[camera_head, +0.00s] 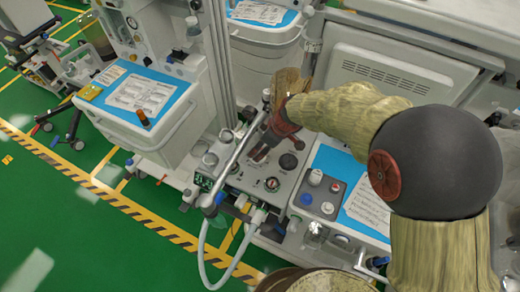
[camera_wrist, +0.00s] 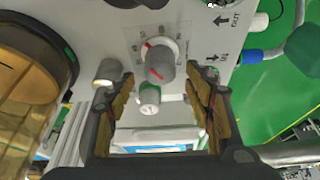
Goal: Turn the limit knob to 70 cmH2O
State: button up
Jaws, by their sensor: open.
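The limit knob (camera_wrist: 159,63) is a grey round knob on a white panel with a printed dial scale, seen in the upper middle of the wrist view. A red mark shows near its upper left; the scale numbers are too small to read surely. My gripper (camera_wrist: 160,85) is open, with one finger to the left and one to the right of the knob, and nothing held. I cannot tell whether a finger touches it. In the head view my gripper (camera_head: 261,151) points down over the machine's top panel (camera_head: 238,178), and the limit knob cannot be made out there.
In the wrist view, a white fitting with a green band (camera_wrist: 149,96) sits just below the knob, a grey post (camera_wrist: 108,71) at left, and an amber canister (camera_wrist: 28,125) farther left. In the head view, a metal bar (camera_head: 237,155) and a black knob (camera_head: 288,161) flank my gripper.

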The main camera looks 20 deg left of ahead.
jog(key=shift+x, duration=1.55)
jog(key=shift+c, duration=0.7)
jog(key=c, duration=1)
